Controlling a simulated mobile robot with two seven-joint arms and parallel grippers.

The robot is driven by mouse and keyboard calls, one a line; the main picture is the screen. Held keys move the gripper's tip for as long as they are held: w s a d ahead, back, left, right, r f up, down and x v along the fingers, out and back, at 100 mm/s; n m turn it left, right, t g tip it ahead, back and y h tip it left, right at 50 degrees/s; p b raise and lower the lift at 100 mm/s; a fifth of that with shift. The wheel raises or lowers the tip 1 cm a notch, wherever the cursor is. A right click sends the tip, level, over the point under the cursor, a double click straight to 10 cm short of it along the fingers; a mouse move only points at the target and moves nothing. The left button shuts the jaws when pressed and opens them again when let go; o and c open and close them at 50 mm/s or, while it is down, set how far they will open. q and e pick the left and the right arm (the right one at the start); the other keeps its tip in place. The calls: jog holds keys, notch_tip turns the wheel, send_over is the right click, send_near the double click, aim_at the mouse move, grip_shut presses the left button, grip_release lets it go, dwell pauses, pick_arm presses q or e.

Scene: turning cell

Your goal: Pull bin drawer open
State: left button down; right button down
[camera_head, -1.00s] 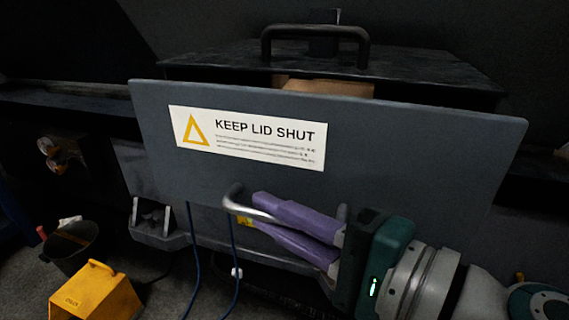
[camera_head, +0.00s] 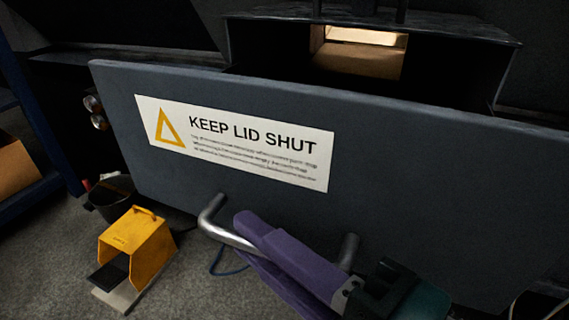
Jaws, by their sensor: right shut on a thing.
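The bin drawer has a wide grey front panel (camera_head: 400,180) with a white "KEEP LID SHUT" label (camera_head: 235,140) and a yellow triangle. It stands out from the dark housing (camera_head: 465,30), and a gap shows behind its top edge. A metal bar handle (camera_head: 230,238) is fixed low on the panel. My right gripper (camera_head: 245,232), with purple fingers, is shut on the handle from the lower right; its fingers hide the middle of the bar. My left gripper is not in view.
A yellow foot-pedal guard (camera_head: 150,245) stands on the grey floor at lower left, with a black bucket (camera_head: 112,197) behind it. A blue post and a brown box (camera_head: 12,165) are at the far left. A brown surface (camera_head: 360,55) shows inside the housing opening.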

jog(key=c, duration=0.9)
grip_release()
jog(key=shift+d, duration=0.1)
jog(key=b+v, duration=0.2)
jog(key=v, duration=0.7)
jog(key=shift+s+d, duration=0.25)
jog(key=shift+d, duration=0.05)
